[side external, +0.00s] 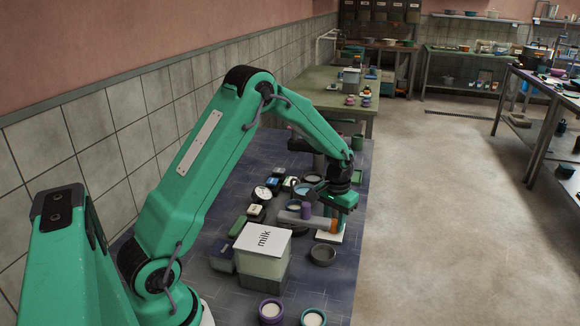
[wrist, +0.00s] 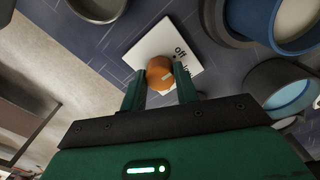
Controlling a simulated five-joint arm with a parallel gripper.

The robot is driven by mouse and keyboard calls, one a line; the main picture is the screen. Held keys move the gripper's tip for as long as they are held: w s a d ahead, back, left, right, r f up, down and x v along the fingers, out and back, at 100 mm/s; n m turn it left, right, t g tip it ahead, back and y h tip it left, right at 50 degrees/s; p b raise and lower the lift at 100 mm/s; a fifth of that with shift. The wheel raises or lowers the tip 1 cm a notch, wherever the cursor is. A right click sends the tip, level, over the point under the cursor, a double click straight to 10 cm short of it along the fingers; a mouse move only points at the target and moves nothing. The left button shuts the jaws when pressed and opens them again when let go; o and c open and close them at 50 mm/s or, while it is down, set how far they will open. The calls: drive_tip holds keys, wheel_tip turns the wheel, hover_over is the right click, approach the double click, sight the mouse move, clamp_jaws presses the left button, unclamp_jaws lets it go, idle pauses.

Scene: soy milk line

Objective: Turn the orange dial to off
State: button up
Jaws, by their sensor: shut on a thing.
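The orange dial (wrist: 160,74) sits on a white plate (wrist: 152,45) in the wrist view. The plate carries the printed word "Off" and a second word partly hidden by my gripper. My gripper (wrist: 158,80) has one finger on each side of the dial and is shut on it. A pale mark shows on the dial's face; which label it points to is hard to tell. In the side external view my gripper (side external: 338,215) reaches down over the white plate (side external: 329,238). The dial is mostly hidden there.
A box labelled milk (side external: 262,252) stands left of and nearer than my gripper. A small dark bowl (side external: 322,255) is close by the plate. Several jars and small boxes crowd the blue table behind and left. Open floor (side external: 450,220) lies to the right.

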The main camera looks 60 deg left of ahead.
sight(334, 223)
drive_tip(key=shift+d, duration=0.15)
drive_tip(key=o, duration=1)
wheel_tip(334, 223, up, 8)
drive_tip(key=shift+f, duration=0.25)
drive_tip(key=shift+r, duration=0.2)
